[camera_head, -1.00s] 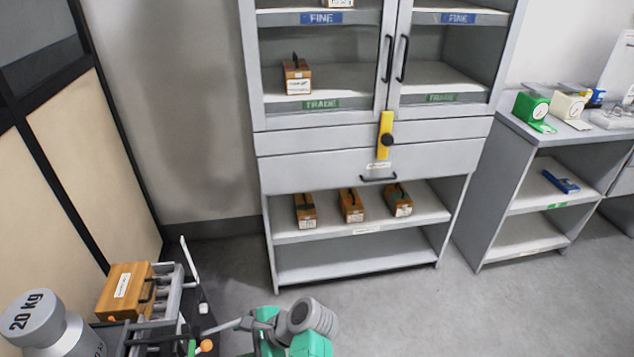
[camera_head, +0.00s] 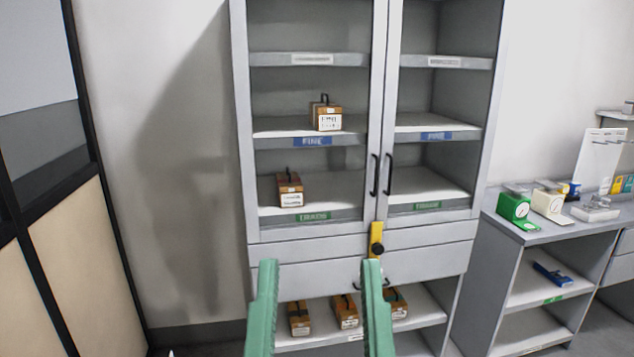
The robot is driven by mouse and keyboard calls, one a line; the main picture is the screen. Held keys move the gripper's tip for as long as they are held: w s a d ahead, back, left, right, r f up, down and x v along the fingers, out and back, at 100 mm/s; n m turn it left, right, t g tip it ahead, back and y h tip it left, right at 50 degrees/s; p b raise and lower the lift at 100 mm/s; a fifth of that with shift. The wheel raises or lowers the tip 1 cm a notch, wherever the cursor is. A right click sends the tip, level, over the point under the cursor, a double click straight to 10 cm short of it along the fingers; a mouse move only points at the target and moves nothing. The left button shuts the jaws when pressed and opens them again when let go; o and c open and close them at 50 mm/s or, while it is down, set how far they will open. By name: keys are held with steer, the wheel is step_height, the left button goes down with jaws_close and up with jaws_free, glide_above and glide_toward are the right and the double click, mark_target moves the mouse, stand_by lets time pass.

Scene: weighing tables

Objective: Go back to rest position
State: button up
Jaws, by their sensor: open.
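My gripper (camera_head: 317,270) shows at the bottom centre as two green fingers pointing up. The fingers are wide apart with nothing between them. They stand in front of the lower part of a grey cabinet (camera_head: 360,276) and hide part of its drawers and lower shelf. I cannot tell whether they touch the cabinet, but no contact shows. The rest of the arm is out of view below.
Wooden cases stand on the cabinet's blue-labelled shelf (camera_head: 270,127), its green-labelled shelf (camera_head: 345,207) and the low open shelf (camera_head: 420,318). A yellow latch (camera_head: 376,232) sits below the door handles. At right, a side table (camera_head: 560,232) bears green and cream scales.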

step_height(320, 180, up, 32)
steer(key=p, duration=2.8)
steer(key=shift+a, duration=0.3)
